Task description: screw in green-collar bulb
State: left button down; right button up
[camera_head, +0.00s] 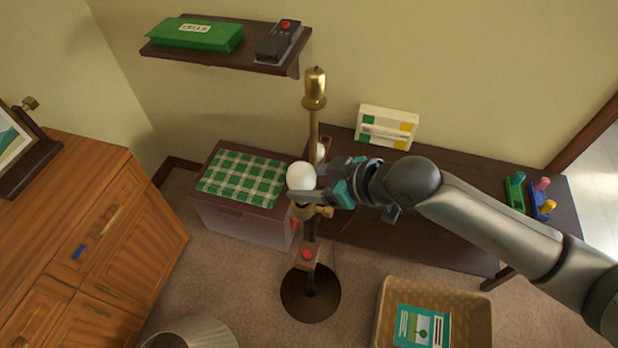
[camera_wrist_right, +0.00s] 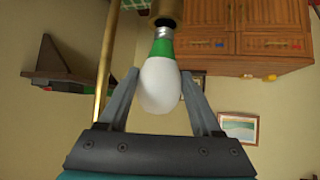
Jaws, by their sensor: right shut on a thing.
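The white bulb (camera_head: 301,177) is in my right gripper (camera_head: 311,182), over the brass socket (camera_head: 312,211) on the floor lamp's pole. In the right wrist view the bulb (camera_wrist_right: 160,86) sits between the two fingers of my right gripper (camera_wrist_right: 160,76). Its green collar (camera_wrist_right: 162,47) and part of its silver threaded base show, in line with the brass socket (camera_wrist_right: 168,10). The base meets the socket's mouth; how deep it sits I cannot tell. The lamp's round dark foot (camera_head: 311,300) stands on the carpet. My left gripper is not in view.
A dark table (camera_head: 440,222) lies behind my right arm, with a cream box (camera_head: 387,126) on it. A chest with a green checked top (camera_head: 242,178) stands left of the pole. A wicker basket (camera_head: 470,318) and lampshade (camera_head: 193,331) are in front. A wall shelf (camera_head: 225,57) hangs above.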

jog(key=shift+f+b, duration=0.35)
jog(key=shift+f, duration=0.65)
jog(key=o, duration=1.5)
jog(key=v, duration=1.5)
jog(key=shift+s+d, duration=0.1)
